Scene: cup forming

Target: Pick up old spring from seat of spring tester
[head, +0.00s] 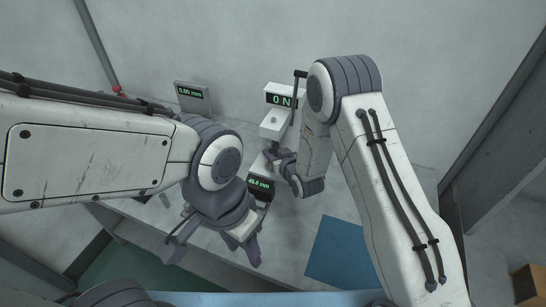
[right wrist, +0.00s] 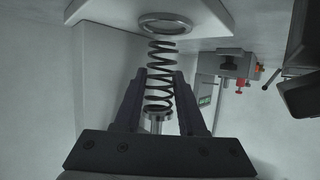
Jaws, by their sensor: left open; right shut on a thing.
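The spring tester (head: 272,122) stands against the back wall, and its display reads 0 N. In the right wrist view, the old spring (right wrist: 160,62) is a dark coil between the two fingers of my right gripper (right wrist: 160,82). The gripper is shut on the spring. One spring end is close to a round metal ring (right wrist: 165,24) on a pale plate; I cannot tell if they touch. A metal stub (right wrist: 157,118) shows at the other end. In the head view, my right gripper (head: 278,158) is at the tester and the spring is hidden. My left gripper (head: 243,246) is open, lower and nearer.
A grey gauge (head: 192,96) reading 0.00 mm stands left of the tester. Another display (head: 260,186) reads in mm below the tester. A blue mat (head: 340,250) lies at the right of the table. A device with red knobs (right wrist: 232,66) shows in the right wrist view.

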